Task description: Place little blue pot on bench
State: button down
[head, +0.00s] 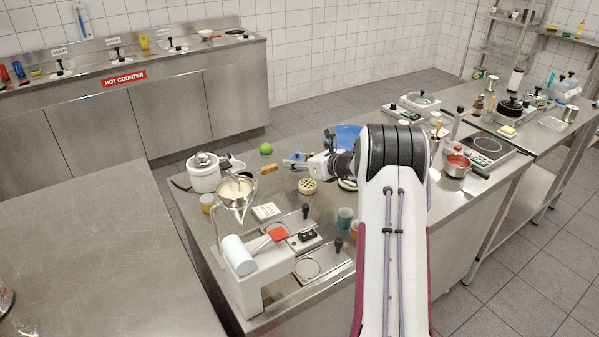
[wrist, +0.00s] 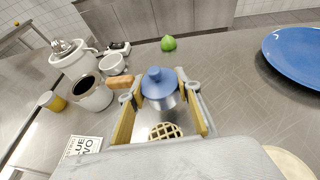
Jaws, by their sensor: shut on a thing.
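The little blue pot (wrist: 158,88) has a blue lid with a round knob and a grey metallic body. It sits between the two fingers of my gripper (wrist: 160,105) in the wrist view, and the gripper is shut on it. In the head view the pot shows as a small blue shape (head: 296,159) at the tip of my gripper (head: 306,162), over the far part of the steel bench (head: 262,199). The pot looks upright. Its base is partly hidden, and I cannot tell whether it touches the bench.
A green lime (wrist: 168,43) lies beyond the pot, with a brown bar (wrist: 120,82) to its left. A lattice-topped pie (wrist: 165,131) lies nearer. A blue plate (wrist: 296,54) is at right. White pots and a cooker (head: 204,177) crowd the left. Bare bench lies between lime and plate.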

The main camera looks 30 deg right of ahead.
aim_at(297, 180)
jog(key=shift+f, duration=0.2)
jog(key=shift+f, duration=1.85)
jog(key=shift+f, duration=0.15)
jog(key=c, duration=1.4)
grip_release()
jog(key=shift+c, duration=0.2)
jog(key=shift+r, duration=0.2)
jog(key=shift+v, duration=6)
jog(key=shift+a, duration=0.1)
